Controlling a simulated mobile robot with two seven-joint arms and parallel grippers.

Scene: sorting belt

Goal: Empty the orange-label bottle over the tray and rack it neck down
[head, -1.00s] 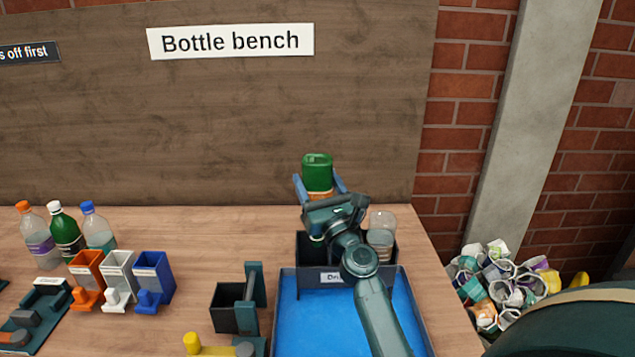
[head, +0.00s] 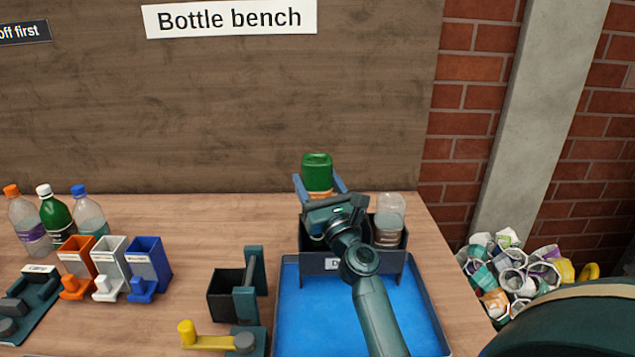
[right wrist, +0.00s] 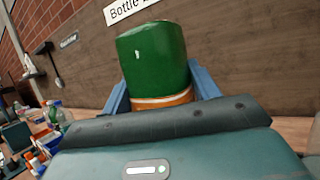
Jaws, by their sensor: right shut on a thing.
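The orange-label bottle (head: 317,170) is green with an orange band and is upside down, its base up. My right gripper (head: 320,188) is shut on it, with blue fingers on both sides of the label. The bottle also fills the middle of the right wrist view (right wrist: 155,62). Its neck is hidden behind my gripper, so I cannot tell whether it sits in the rack. The dark rack (head: 388,262) stands at the back of the blue tray (head: 310,325) and holds a clear bottle (head: 389,218) at its right. My left gripper is out of view.
Three capped bottles (head: 56,217) stand at the left. Orange, white and blue bins (head: 148,270) stand before them. A dark box with an upright post (head: 228,296) and a yellow lever (head: 205,341) are left of the tray. Crushed containers (head: 512,275) are heaped at the right.

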